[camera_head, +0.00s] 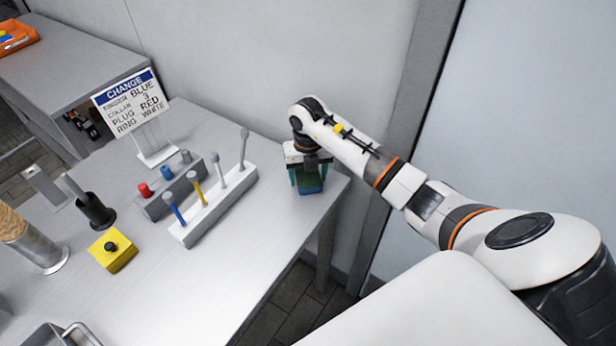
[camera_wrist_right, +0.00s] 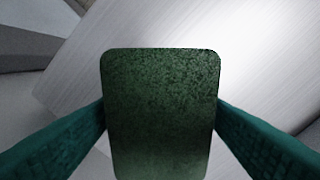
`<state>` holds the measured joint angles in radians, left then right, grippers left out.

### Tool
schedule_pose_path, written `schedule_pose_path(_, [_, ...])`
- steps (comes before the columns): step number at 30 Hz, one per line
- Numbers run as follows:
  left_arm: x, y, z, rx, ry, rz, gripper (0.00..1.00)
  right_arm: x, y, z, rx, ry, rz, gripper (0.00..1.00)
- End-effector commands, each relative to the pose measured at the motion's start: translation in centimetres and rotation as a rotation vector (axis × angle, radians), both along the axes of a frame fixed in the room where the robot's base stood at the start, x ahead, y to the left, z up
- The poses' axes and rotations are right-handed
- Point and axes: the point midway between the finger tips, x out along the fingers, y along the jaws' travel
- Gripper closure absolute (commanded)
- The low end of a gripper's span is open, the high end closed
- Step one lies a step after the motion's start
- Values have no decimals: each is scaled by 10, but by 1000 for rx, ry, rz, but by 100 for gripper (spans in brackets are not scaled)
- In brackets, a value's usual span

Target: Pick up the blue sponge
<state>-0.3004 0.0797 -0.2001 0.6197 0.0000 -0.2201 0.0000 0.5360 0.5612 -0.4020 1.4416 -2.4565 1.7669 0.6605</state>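The blue sponge (camera_head: 310,184) is at the right end of the metal table, below my right gripper. Its top is dark green and its side blue. My right gripper (camera_head: 309,180) points down with one teal finger on each side of the sponge. In the right wrist view the green top of the sponge (camera_wrist_right: 160,110) fills the middle, and both fingers meet its side edges with no visible gap. The gripper looks shut on it. I cannot tell whether the sponge is clear of the table. My left gripper is not in view.
A white peg rack (camera_head: 215,205) and a grey block with coloured plugs (camera_head: 170,190) stand left of the sponge. A sign (camera_head: 130,103), a yellow button box (camera_head: 112,251) and a metal cylinder (camera_head: 42,248) are further left. A wall is behind; the table edge is close.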

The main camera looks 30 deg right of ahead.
Motion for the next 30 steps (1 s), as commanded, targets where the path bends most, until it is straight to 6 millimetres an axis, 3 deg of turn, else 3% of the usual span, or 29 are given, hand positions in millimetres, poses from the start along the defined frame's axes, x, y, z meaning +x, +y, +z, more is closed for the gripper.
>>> schedule_pose_path(1, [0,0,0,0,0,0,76,0,0,0,0,0,0,41])
schedule_pose_path(6, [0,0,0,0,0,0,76,0,0,0,0,0,0,67])
schedule_pose_path(17, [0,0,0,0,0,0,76,1,0,4,-1,-2,0,71])
schedule_pose_path(20, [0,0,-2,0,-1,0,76,1,0,16,0,-4,1,71])
schedule_pose_path(30, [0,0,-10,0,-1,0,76,1,0,81,-1,-4,1,71])
